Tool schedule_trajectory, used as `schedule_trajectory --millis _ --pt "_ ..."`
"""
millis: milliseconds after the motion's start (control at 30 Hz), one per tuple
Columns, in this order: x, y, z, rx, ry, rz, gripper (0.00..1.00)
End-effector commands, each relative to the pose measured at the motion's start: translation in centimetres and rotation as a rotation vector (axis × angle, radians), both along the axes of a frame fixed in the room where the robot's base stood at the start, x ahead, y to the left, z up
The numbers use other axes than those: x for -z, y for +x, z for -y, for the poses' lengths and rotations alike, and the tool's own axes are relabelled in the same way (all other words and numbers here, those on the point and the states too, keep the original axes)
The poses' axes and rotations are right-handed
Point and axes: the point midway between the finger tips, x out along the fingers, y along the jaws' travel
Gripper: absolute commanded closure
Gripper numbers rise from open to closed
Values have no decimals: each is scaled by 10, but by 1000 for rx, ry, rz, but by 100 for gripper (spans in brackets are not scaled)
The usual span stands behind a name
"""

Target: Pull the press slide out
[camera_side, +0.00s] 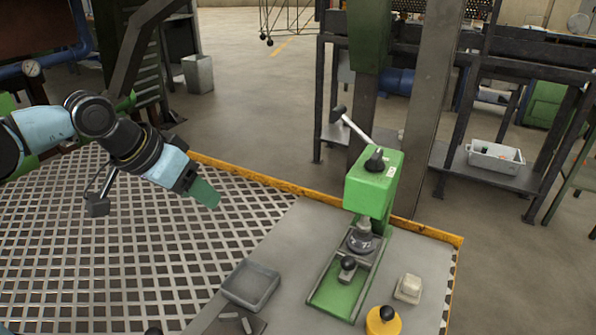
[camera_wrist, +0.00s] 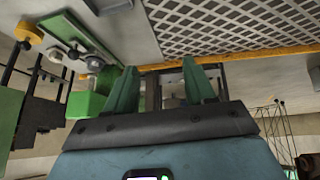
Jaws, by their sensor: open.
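The green press (camera_side: 372,185) stands on the grey table, with a lever on top. Low at its front, a slide with a black knob (camera_side: 348,264) sits between the rails of a green bed (camera_side: 337,295), close in front of a dark round die under the press head. The bed's front stretch is bare. My gripper (camera_side: 212,198) is left of the press, above the table level, apart from it and empty. Its green fingers are spread in the wrist view (camera_wrist: 158,75). There the press (camera_wrist: 85,104) and its bed (camera_wrist: 78,32) show upper left, partly cut by the finger.
A grey tray (camera_side: 250,285) lies left of the bed. A yellow pot with a black knob (camera_side: 383,322) and a pale block on a small dish (camera_side: 409,288) are at its right. A steel post (camera_side: 424,120) stands behind. The table between tray and press is clear.

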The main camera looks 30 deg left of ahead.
Motion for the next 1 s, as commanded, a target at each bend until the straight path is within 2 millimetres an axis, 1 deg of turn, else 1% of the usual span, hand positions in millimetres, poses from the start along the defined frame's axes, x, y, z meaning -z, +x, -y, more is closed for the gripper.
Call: schedule_trajectory --millis 33,67,100,167,200,267,300,400,500,600,767,867,1000 --pt "-4 10 21 25 -12 -17 46" --pt "-6 15 32 35 -20 -26 46" --pt "-8 20 47 47 -30 -40 46" --pt "-9 28 72 66 -44 -62 46" --pt "-9 32 88 77 -52 -76 46" --pt "-8 38 113 93 -62 -98 46" --pt "-7 40 129 103 -68 -110 46" --pt "-3 43 163 124 -78 -140 46" --pt "1 43 187 136 -84 -159 46" --pt "4 43 200 141 -86 -171 46" --pt "11 45 207 142 -88 -176 46" --pt "22 49 209 141 -87 -175 46" --pt "43 57 215 141 -87 -175 46"
